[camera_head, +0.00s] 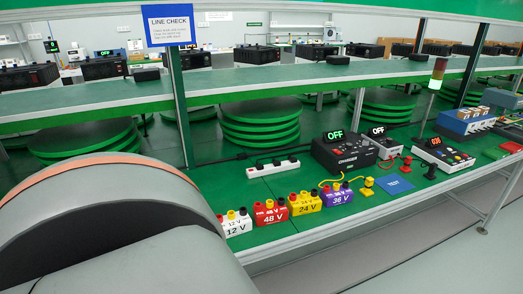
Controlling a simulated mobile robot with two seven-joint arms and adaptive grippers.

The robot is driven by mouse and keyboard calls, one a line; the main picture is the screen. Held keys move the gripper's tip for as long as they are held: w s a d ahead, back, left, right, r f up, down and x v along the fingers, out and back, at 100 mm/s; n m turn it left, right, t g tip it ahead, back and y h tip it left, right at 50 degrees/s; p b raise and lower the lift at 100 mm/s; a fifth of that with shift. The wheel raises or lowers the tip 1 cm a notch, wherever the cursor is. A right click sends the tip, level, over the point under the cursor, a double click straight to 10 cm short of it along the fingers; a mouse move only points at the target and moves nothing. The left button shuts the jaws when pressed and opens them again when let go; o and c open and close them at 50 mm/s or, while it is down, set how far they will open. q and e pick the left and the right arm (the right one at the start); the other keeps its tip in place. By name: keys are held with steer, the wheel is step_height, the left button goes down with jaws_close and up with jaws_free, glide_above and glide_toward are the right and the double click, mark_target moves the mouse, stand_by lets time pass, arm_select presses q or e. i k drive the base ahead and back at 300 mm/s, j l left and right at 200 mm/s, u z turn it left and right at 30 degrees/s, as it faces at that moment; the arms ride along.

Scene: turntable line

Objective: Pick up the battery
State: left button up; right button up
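Several small battery blocks with voltage labels stand in a row along the front edge of the green bench. They are a white 12 V battery (236,226), a red 48 V battery (270,216), a yellow 24 V battery (305,206) and a purple 36 V battery (337,197). Each has coloured terminals on top. A yellow cable runs by the purple one. The left part of the white battery's surroundings is covered by a large grey part of my own arm. Neither gripper is in view.
A black charger (344,155) reading OFF stands behind the batteries, with a white power strip (272,168) to its left. A blue pad (395,186) lies to the right, near a yellow connector (367,187). A post and an upper shelf (250,83) stand over the bench.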

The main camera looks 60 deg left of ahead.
mark_target(306, 203)
steer(key=u, duration=1.6)
